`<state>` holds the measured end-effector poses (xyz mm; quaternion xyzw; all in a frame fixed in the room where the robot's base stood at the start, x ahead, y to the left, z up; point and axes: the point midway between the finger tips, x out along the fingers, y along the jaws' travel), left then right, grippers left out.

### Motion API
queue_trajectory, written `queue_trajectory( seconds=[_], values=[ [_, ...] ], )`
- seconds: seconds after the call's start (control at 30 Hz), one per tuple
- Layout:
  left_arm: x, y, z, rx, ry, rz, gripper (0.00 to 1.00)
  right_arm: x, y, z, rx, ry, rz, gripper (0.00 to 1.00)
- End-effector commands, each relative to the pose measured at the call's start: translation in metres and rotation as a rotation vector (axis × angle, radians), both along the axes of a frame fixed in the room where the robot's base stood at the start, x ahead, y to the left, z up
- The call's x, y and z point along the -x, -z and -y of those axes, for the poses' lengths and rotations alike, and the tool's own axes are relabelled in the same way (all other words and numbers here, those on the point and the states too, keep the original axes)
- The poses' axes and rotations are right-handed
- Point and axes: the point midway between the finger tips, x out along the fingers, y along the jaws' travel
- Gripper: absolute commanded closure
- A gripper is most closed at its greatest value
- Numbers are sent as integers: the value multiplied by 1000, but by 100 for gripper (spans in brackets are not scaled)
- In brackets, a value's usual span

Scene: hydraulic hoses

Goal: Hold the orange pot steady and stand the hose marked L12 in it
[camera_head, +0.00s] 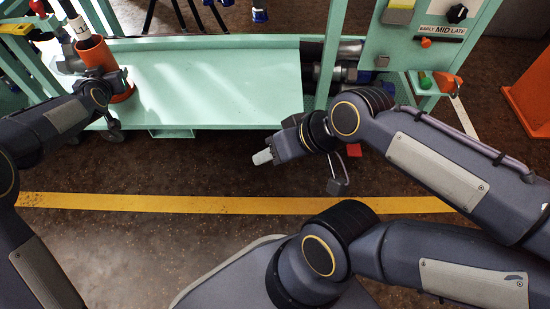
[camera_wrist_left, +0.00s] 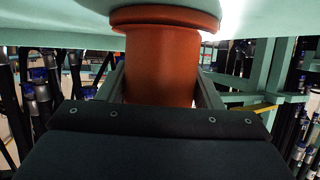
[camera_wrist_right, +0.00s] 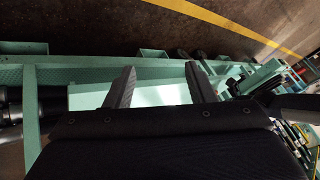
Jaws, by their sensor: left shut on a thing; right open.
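The orange pot (camera_head: 92,55) stands on the left end of the pale green cart shelf (camera_head: 215,75). My left gripper (camera_head: 112,80) is shut on its side; the left wrist view shows a finger on each side of the pot (camera_wrist_left: 162,70). A dark hose with a white band (camera_head: 80,30) shows at the pot's mouth. I cannot read its marking or tell whether it stands inside or passes behind. My right gripper (camera_head: 262,157) is open and empty, in front of the shelf and well away from the pot. Its two spread fingers show in the right wrist view (camera_wrist_right: 160,86).
Metal fittings (camera_head: 68,62) lie left of the pot. Large dark cylinders (camera_head: 340,60) fill the bay right of the shelf. A green panel (camera_head: 420,45) reading EARLY MID LATE stands at right. The shelf's middle is bare. A yellow floor line (camera_head: 180,203) crosses in front.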

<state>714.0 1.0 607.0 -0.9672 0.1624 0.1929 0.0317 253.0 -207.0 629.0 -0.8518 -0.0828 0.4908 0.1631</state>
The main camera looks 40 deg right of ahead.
Motion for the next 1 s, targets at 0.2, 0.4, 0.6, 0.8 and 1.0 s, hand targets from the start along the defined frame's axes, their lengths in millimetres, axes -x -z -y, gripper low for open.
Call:
queue_trajectory(
  seconds=[0.2,0.4,0.6,0.8,1.0],
  values=[
    [-1,-2,0,1,-1,4,67,20,9,-1,-24,16,-52,50],
    [-1,-2,0,1,-1,5,67,20,8,-1,-24,16,-52,50],
    [0,-2,0,1,-1,4,26,19,8,-1,-23,15,-50,50],
    [0,-1,0,1,0,2,15,19,8,-1,-23,14,-50,50],
    [2,-2,-1,1,0,2,15,19,8,-1,-23,14,-50,50]
  ],
)
